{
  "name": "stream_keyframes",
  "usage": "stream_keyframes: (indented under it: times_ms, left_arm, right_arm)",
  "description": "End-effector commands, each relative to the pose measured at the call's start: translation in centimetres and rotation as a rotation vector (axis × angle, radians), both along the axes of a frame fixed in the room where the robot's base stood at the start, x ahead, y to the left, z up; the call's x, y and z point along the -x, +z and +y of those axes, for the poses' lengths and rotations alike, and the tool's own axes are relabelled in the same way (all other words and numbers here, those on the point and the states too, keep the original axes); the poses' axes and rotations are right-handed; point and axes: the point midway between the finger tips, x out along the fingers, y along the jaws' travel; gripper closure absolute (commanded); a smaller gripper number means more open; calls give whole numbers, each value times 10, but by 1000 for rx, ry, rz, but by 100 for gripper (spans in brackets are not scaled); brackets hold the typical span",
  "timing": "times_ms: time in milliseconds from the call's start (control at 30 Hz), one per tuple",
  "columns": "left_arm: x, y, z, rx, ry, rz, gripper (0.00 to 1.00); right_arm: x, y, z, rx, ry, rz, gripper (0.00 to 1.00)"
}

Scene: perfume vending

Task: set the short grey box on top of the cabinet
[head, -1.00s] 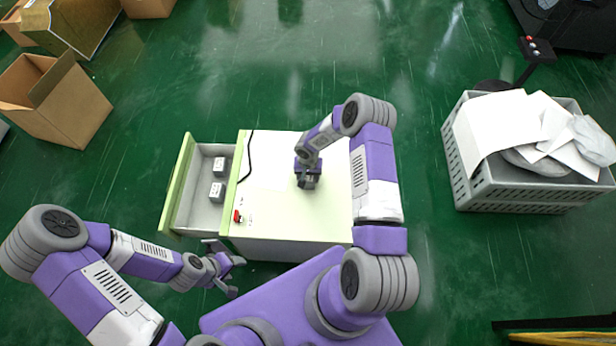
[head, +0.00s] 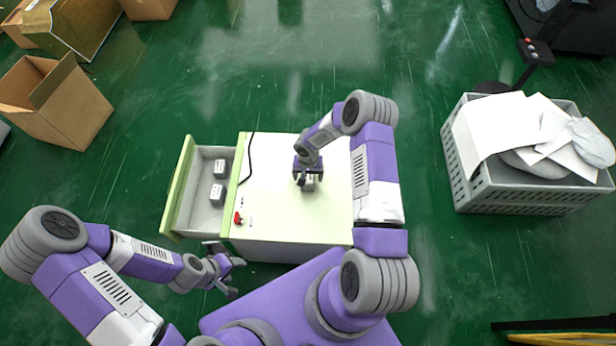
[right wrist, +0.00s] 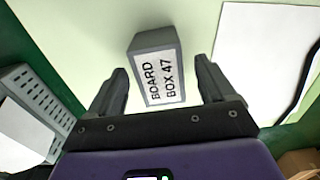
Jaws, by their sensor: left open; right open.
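A short grey box (right wrist: 157,65) with a white label reading "BOARD BOX 47" stands on the pale green top of the cabinet (head: 290,215). In the head view the box (head: 309,185) shows only partly under my right gripper (head: 308,178). In the right wrist view my right gripper (right wrist: 163,92) is open, with one finger on each side of the box and visible gaps between. My left gripper (head: 228,272) is open and empty, low beside the cabinet's front left corner.
A white sheet, a black cable and a red switch (head: 238,218) are on the cabinet top. A grey crate (head: 500,200) stands right, cardboard boxes (head: 65,110) left.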

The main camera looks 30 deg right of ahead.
Motion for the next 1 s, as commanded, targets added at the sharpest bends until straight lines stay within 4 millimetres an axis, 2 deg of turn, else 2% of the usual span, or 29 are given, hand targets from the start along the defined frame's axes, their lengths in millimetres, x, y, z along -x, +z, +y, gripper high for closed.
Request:
stream_keyframes:
  times_ms: [33,100,300,433,567,667,767,900,1000]
  left_arm:
    - [0,7,0,0,0,0,42]
    - [0,13,0,0,0,0,42]
    - [0,24,0,0,0,0,42]
    - [0,28,0,0,0,0,42]
    - [0,30,0,0,0,0,42]
    - [0,30,0,0,0,0,42]
    - [0,30,0,0,0,0,42]
    - [0,30,0,0,0,0,42]
    - [0,30,0,0,0,0,42]
  right_arm:
    - [-1,16,0,2,0,-3,17]
    - [-1,33,0,2,1,-3,17]
    - [-1,73,0,1,0,-3,17]
    - [0,89,0,1,0,-1,17]
    - [3,95,4,-11,8,3,17]
    - [16,91,26,-71,47,9,17]
    - [43,83,67,-184,115,14,17]
    - [93,79,127,-344,201,-13,17]
    - [127,80,154,-400,238,-44,17]
